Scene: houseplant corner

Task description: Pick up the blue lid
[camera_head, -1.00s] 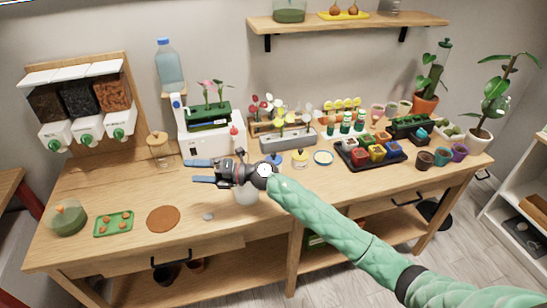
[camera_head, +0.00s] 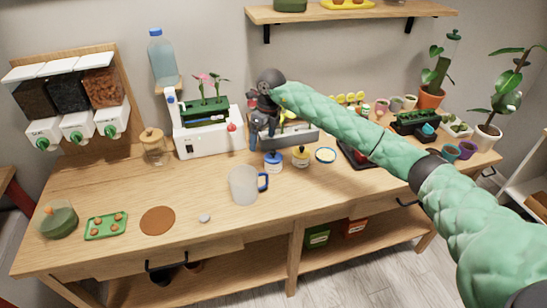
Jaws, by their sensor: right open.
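The blue lid (camera_head: 273,156) sits on a small white jar (camera_head: 273,167) in the middle of the table, next to a similar jar with a yellow lid (camera_head: 301,150). My right gripper (camera_head: 262,143) is open and points downward, above and slightly left of the blue lid as the picture shows it. Its fingertips are small and dark here, and I cannot tell how far they are from the lid. Nothing shows between them. My left gripper is not in view.
A white machine (camera_head: 207,137) and a grey planter (camera_head: 300,138) stand behind.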

